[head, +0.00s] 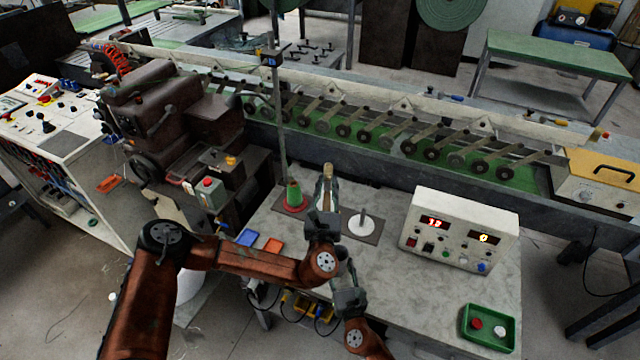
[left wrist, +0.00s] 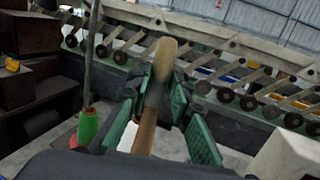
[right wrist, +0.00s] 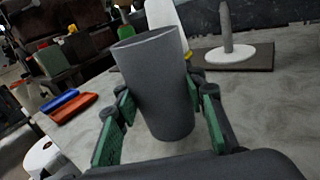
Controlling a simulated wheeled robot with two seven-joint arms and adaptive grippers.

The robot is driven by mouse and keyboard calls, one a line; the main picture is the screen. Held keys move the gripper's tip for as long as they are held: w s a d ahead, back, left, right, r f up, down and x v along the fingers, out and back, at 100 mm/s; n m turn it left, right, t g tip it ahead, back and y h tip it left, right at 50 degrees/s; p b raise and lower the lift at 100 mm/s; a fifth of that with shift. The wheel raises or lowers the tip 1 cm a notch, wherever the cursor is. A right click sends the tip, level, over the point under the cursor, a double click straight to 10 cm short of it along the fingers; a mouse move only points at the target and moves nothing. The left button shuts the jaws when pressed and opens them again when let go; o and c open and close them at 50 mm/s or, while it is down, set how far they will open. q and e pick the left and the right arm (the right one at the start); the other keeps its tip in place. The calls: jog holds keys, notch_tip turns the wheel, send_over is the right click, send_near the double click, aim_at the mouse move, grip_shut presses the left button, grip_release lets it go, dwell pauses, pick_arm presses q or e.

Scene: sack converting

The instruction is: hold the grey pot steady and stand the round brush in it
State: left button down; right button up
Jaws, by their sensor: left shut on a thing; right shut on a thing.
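The grey pot (right wrist: 158,88) stands upright between the green pads of my right gripper (right wrist: 160,115), shut on its sides; its open mouth faces up. In the head view my right gripper (head: 348,292) is low at the table's front, and my left arm partly covers that area. My left gripper (head: 326,200) is higher and farther back, shut on the round brush, whose wooden handle (left wrist: 152,105) points up between the fingers (left wrist: 158,100). The handle's end also shows in the head view (head: 328,171). The brush's lower end is hidden in the left wrist view.
A white spindle on a grey plate (head: 375,238) and a green cone (head: 293,194) stand behind the grippers. A white meter box (head: 460,230) and a green tray (head: 490,345) are at right. Blue (head: 247,237) and orange (head: 273,245) pieces lie at left.

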pick_arm(q)
jog(key=s+d+r+m+t+h, duration=0.1)
jog(key=s+d+r+m+h, duration=0.1)
jog(key=s+h, duration=0.3)
jog(key=s+d+r+m+t+h, duration=0.2)
jog(key=s, duration=0.5)
notch_tip(320, 180, down, 13)
jog(key=shift+f, duration=0.2)
dwell(0.7)
jog(key=c, duration=1.7)
grip_release()
jog(key=shift+o, duration=0.2)
jog(key=v, duration=1.2)
jog(key=shift+s+r, duration=0.15)
jog(key=shift+r, duration=0.05)
jog(key=shift+a, duration=0.1)
